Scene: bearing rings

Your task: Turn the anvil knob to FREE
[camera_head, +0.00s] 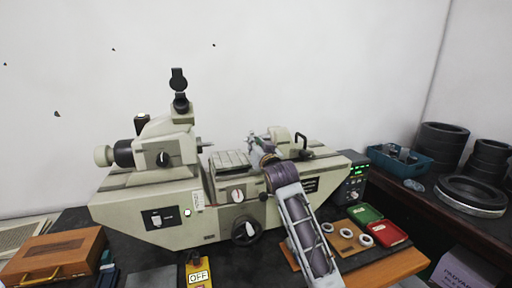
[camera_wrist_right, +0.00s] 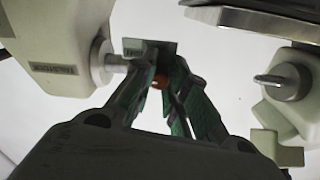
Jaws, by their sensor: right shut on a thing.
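The pale green measuring machine (camera_head: 160,217) stands on the bench. My right gripper (camera_head: 262,143) reaches up to the right-hand head (camera_head: 281,141) of the machine. In the right wrist view, my right gripper (camera_wrist_right: 158,75) has its fingers together around a small orange-red piece (camera_wrist_right: 161,82), which seems to be the anvil knob; most of it is hidden by the fingers. A small grey label plate (camera_wrist_right: 133,47) sits just behind the fingertips; its text is not readable. Which way the knob points cannot be told. My left gripper is not in view.
A metal spindle (camera_wrist_right: 116,65) juts from the housing (camera_wrist_right: 60,45) close left of the fingers. Another metal tip (camera_wrist_right: 276,82) is at the right. A slotted table (camera_head: 229,160) lies left of my gripper. Green (camera_head: 364,213) and red (camera_head: 388,234) trays stand right of my arm.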

